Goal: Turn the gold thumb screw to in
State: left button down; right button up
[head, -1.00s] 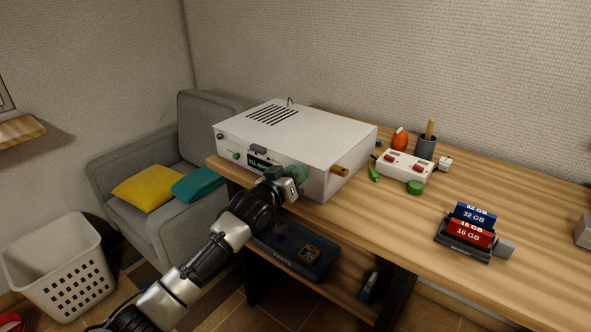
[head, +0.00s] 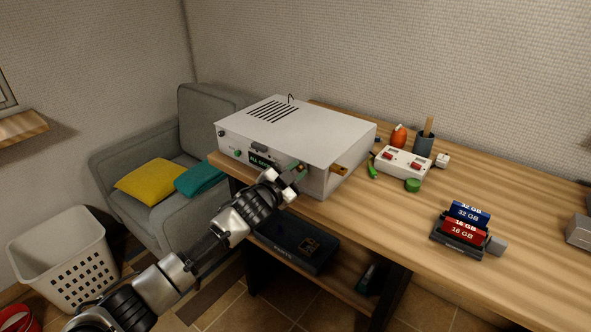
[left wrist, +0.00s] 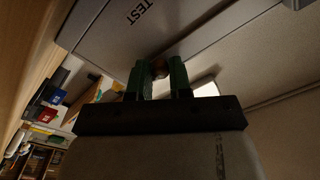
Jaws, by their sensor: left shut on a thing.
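The white box (head: 300,132) stands on the wooden desk, its front face towards me with a lit green display (head: 262,160). My left gripper (head: 300,169) is at the right part of that front face. In the left wrist view its green fingertips (left wrist: 160,72) are shut on the gold thumb screw (left wrist: 160,67), a small brass-coloured knob close to the panel. The fingers hide most of the screw, so how far in it sits cannot be told. The word TEST (left wrist: 143,13) is printed on the panel nearby. My right gripper is not in view.
A gold-coloured piece (head: 339,170) sticks out of the box's right side. The wooden desk (head: 400,215) holds a white switch box (head: 403,163) and a card holder (head: 460,238). A dark parts tray (head: 297,247) is on the shelf below. A grey armchair (head: 206,110) stands at left.

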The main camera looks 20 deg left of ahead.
pick_arm(q)
jog(key=m, duration=0.4)
jog(key=shift+m+p, duration=0.35)
jog(key=shift+m, duration=0.05)
jog(key=m, duration=0.5)
jog(key=shift+m+p, duration=0.3)
jog(key=shift+p, duration=0.05)
jog(key=m, duration=0.5)
jog(key=shift+m+h+p, duration=0.3)
jog(key=m, duration=0.4)
jog(key=shift+g, duration=0.3)
jog(key=shift+m+p, duration=0.3)
jog(key=c, duration=1)
grip_release()
jog(key=shift+c, duration=0.2)
